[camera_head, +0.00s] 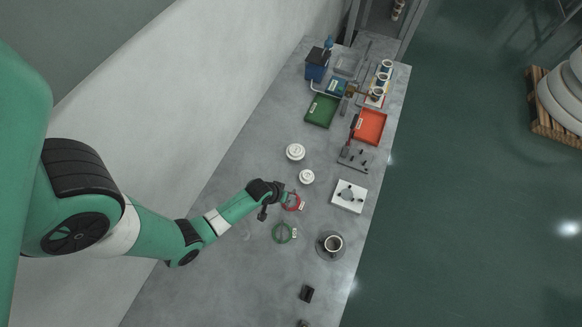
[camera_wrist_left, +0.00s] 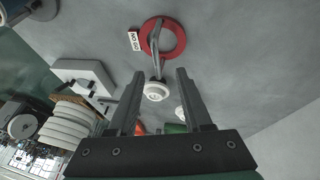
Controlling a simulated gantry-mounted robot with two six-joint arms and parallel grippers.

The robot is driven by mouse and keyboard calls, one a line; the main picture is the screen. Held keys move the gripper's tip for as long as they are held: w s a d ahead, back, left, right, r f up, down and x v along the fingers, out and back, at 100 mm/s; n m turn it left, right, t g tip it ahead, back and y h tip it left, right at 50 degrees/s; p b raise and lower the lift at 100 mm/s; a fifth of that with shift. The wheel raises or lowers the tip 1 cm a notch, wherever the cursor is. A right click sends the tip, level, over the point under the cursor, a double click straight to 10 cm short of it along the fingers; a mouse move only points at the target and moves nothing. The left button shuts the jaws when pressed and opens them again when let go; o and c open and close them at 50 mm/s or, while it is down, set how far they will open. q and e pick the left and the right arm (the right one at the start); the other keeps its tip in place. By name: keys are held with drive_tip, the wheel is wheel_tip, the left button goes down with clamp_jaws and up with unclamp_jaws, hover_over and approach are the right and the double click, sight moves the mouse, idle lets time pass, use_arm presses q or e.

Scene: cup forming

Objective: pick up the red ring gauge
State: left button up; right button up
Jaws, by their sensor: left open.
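The red ring gauge (camera_head: 291,209) lies on the grey bench, with a white tag beside it. In the left wrist view the red ring (camera_wrist_left: 178,42) shows near the top, its tag reading NO GO, and a grey bent handle-like bar stands over it. My left gripper (camera_head: 284,196) is just beside and over the ring in the head view, partly covering it. In the wrist view its two fingers (camera_wrist_left: 160,73) are spread apart, with nothing held and the ring beyond their tips. My right gripper is not in view.
A green ring gauge (camera_head: 277,241) lies close by. Two white round pieces (camera_head: 295,152), a white block fixture (camera_head: 349,196) and a cup on a dark saucer (camera_head: 333,243) stand around. Green (camera_head: 322,111) and red (camera_head: 369,127) trays sit farther back. The bench's left side is clear.

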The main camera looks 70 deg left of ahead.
use_arm(q)
drive_tip(key=shift+d+b+x, duration=0.15)
drive_tip(key=shift+b+x, duration=0.4)
drive_tip(key=shift+x, duration=0.8)
drive_tip(key=shift+d+b+x, duration=0.1)
drive_tip(key=shift+b+x, duration=0.4)
drive_tip(key=shift+x, duration=0.9)
drive_tip(key=shift+w, duration=0.1)
drive_tip(key=shift+r, duration=0.1)
clamp_jaws()
